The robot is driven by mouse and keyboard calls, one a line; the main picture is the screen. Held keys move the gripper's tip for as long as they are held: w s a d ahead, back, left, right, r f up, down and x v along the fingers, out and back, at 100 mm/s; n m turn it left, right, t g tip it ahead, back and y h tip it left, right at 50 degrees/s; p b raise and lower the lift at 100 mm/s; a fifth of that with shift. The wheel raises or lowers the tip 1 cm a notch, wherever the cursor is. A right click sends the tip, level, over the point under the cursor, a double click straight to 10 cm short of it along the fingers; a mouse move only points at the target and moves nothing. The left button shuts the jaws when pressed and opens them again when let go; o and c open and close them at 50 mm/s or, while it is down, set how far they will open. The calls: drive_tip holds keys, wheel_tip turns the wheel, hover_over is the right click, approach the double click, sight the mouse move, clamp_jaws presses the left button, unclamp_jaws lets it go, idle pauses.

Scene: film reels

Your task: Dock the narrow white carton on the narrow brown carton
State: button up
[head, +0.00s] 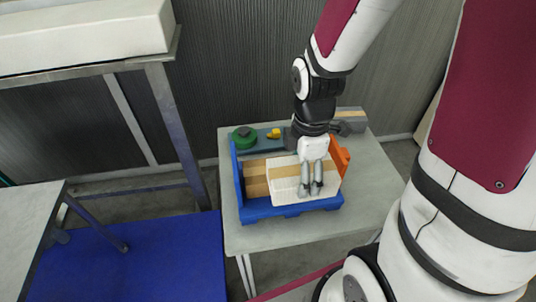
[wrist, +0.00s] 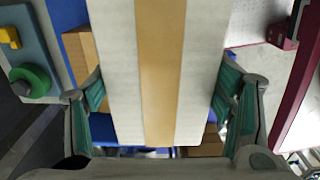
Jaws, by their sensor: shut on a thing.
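The white carton (head: 290,190) has a tan stripe along its top and is in my gripper (head: 311,185). It is over the right part of the blue crate (head: 285,211). In the wrist view the white carton (wrist: 205,60) fills the space between the two fingers. The brown carton (head: 254,180) is in the crate to the left of the white one and partly hidden by it. Brown cardboard (wrist: 88,50) also shows beside and below the white carton in the wrist view. I cannot tell whether the white carton touches the brown one.
Behind the crate are a green reel (head: 244,139), a small yellow thing (head: 274,133) and a grey box (head: 350,117). An orange panel (head: 341,155) stands at the crate's right end. The grey table (head: 375,190) is clear to the right and in front.

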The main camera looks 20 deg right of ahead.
drive_tip(key=w+a, duration=0.1)
drive_tip(key=w, duration=0.2)
drive_tip(key=w+a, duration=0.1)
drive_tip(key=w, duration=0.3)
drive_tip(key=w+a+f, duration=0.1)
drive_tip(key=w, duration=0.2)
drive_tip(key=shift+w+a, duration=0.2)
drive_tip(key=shift+w, duration=0.2)
drive_tip(key=shift+f+p, duration=0.3)
drive_tip(key=shift+f, duration=1.45)
drive_tip(key=shift+f, duration=0.1)
drive_tip(key=o, duration=1.5)
drive_tip(key=shift+c, duration=0.2)
